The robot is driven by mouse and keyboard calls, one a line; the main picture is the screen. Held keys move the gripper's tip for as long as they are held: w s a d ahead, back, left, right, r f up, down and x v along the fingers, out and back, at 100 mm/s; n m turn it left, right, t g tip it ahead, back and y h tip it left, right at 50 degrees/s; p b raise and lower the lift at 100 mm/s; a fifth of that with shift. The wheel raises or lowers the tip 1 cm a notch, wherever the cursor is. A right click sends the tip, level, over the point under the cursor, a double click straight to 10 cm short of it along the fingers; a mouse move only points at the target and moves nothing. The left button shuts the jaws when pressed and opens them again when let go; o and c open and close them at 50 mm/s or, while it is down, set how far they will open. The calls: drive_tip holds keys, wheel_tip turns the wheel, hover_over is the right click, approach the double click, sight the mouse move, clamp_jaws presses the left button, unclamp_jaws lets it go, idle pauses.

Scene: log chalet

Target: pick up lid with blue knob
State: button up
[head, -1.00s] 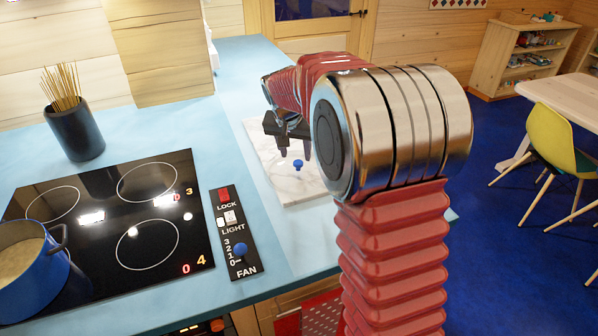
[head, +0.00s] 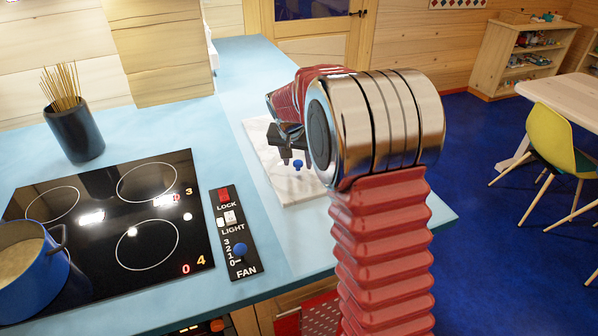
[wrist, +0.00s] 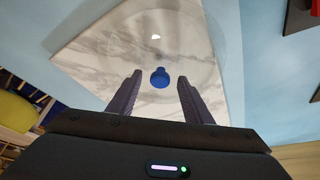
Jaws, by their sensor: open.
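The lid's blue knob (head: 298,164) stands over the white marble board (head: 285,190) on the counter. In the wrist view the lid (wrist: 195,38) is a clear, see-through disc lying on the marble, with the blue knob (wrist: 160,78) at its middle. My gripper (head: 293,160) is open and points down above the board. In the wrist view its two dark fingers (wrist: 155,97) stand to either side of the line to the knob, with the knob showing between and just beyond the tips. The fingers do not appear to touch it. My arm hides the board's right part in the head view.
A black cooktop (head: 120,215) with a blue pot (head: 25,265) is at the left. A control panel (head: 236,232) with a blue FAN knob lies between cooktop and board. A dark holder of sticks (head: 75,133) stands behind. The light-blue counter (head: 240,90) is clear behind the board.

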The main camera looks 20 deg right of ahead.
drive_tip(key=shift+c, duration=0.4)
clamp_jaws()
